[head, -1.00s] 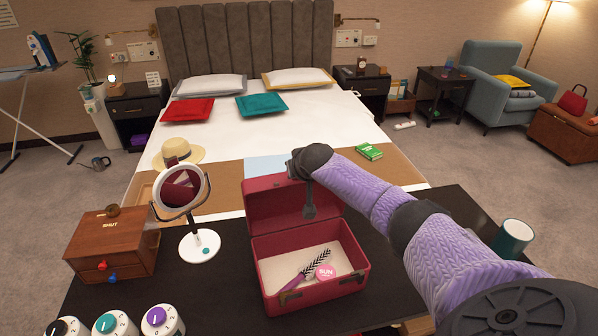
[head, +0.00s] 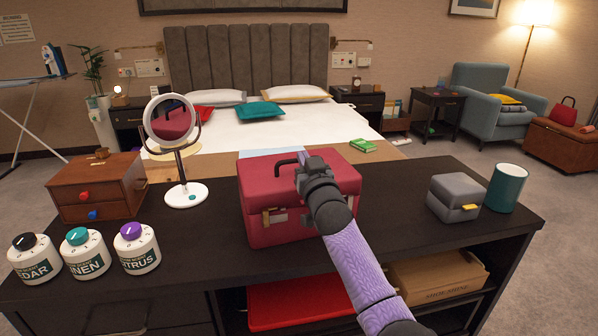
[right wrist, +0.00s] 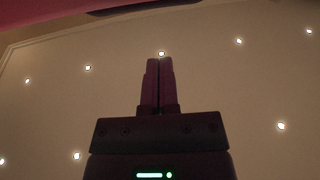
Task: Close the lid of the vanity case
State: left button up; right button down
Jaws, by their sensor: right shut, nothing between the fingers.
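The red vanity case (head: 270,180) stands on the dark counter with its lid down over the base. A dark handle shows on its top and metal latches on its front. I see no gap along the visible front seam, but my arm hides the right part of it. My right gripper (head: 313,165) is at the top front of the case, against or just above the lid; I cannot tell if it touches. In the right wrist view its fingers (right wrist: 160,85) are shut and empty, with a red edge above them. My left gripper is not in view.
Left of the case are a round mirror (head: 186,193), a wooden drawer box (head: 90,192) and several scent bottles (head: 137,250). A grey box (head: 453,198) and a teal cup (head: 507,188) stand at the right. The counter between case and grey box is mostly clear.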

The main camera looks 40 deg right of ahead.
pick_arm(q)
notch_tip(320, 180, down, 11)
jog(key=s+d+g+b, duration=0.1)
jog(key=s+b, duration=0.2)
jog(key=b, duration=0.6)
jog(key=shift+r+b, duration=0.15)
jog(key=shift+b, duration=0.25)
pick_arm(e)
notch_tip(320, 180, down, 7)
jog(key=s+a+t+h, duration=0.1)
jog(key=s+t, duration=0.1)
jog(key=t, duration=0.1)
jog(key=shift+s+f+t+h, duration=0.15)
jog(key=shift+s+t+h, duration=0.15)
jog(key=shift+t, duration=0.1)
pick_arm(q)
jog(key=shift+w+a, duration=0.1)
